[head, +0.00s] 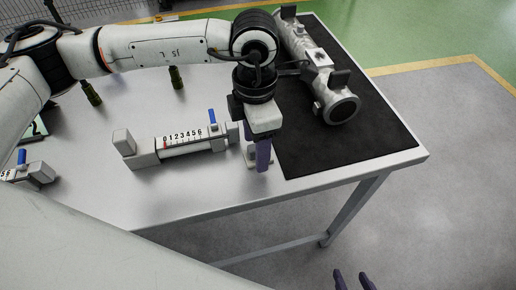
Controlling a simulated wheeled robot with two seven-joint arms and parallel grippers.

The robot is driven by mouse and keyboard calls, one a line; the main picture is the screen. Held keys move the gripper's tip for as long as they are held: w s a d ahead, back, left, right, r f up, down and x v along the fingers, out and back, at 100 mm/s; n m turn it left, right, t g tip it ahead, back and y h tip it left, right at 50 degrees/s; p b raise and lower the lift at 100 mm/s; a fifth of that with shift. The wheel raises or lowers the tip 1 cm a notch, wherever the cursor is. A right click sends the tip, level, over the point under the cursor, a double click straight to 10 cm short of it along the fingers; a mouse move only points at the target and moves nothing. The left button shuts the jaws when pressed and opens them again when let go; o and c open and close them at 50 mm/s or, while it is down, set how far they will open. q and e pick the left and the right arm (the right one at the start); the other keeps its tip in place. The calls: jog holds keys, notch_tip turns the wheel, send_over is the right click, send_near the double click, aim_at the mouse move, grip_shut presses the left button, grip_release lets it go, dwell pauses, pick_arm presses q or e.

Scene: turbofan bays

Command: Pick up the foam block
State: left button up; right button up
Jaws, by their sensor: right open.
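I cannot make out a foam block in the head view. My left gripper (262,155) points down over the table's front part, between a gauge and a black mat, with a purple finger in front of a small pale piece (250,156). Its finger gap is hidden from this side. My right gripper (353,280) shows only as two dark purple fingertips at the bottom edge, apart and empty, over the floor in front of the table.
The white table (195,195) carries a numbered gauge (182,141) with a blue lever. A metal pipe-like part (322,75) lies on the black mat (380,135). Two dark green cylinders (177,77) stand further back. Floor to the right is clear.

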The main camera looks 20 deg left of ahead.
pick_arm(q)
jog(key=shift+f, duration=0.55)
jog(key=c, duration=1.2)
jog(key=shift+o, duration=0.2)
jog(key=shift+r, duration=0.1)
notch_tip(320, 180, up, 10)
jog(key=shift+f+b, duration=0.1)
jog(key=shift+b, duration=0.45)
